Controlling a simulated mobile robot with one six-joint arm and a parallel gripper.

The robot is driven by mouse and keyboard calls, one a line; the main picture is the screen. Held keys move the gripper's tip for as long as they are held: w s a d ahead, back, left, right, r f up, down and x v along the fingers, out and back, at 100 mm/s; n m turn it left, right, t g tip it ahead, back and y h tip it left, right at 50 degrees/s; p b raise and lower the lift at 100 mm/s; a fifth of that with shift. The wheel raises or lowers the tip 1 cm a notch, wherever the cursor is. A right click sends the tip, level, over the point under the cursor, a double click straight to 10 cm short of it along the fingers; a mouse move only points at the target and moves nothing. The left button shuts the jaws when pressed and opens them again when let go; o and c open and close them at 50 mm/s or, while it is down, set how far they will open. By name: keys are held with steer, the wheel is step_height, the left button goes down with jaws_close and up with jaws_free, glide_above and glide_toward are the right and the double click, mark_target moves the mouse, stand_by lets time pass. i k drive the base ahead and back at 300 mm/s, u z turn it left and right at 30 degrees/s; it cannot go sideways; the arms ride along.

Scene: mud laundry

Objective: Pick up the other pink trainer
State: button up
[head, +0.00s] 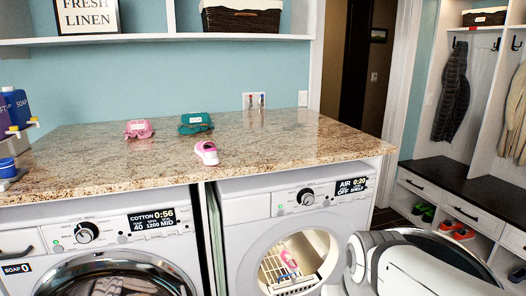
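One pink and white trainer (206,152) sits on the granite worktop (270,150), near its front edge above the gap between the two machines. A second pink trainer (288,260) shows through the round opening of the right-hand machine, on a white wire rack (292,279) inside the drum. My white arm fills the lower right of the head view, to the right of the drum opening. My gripper is not visible, so its state does not show.
The right machine's (240,210) round dark door (455,250) appears swung open to the right, partly behind my arm. A pink bundle (139,129) and a teal bundle (196,123) lie on the worktop. Bottles (15,106) stand at left. Green shoes (425,212) and orange shoes (458,230) sit in cubbies at right.

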mark_target(207, 148)
steer(key=k, duration=0.5)
steer(key=u, duration=0.65)
steer(key=i, duration=1.75)
steer(key=z, duration=0.05)
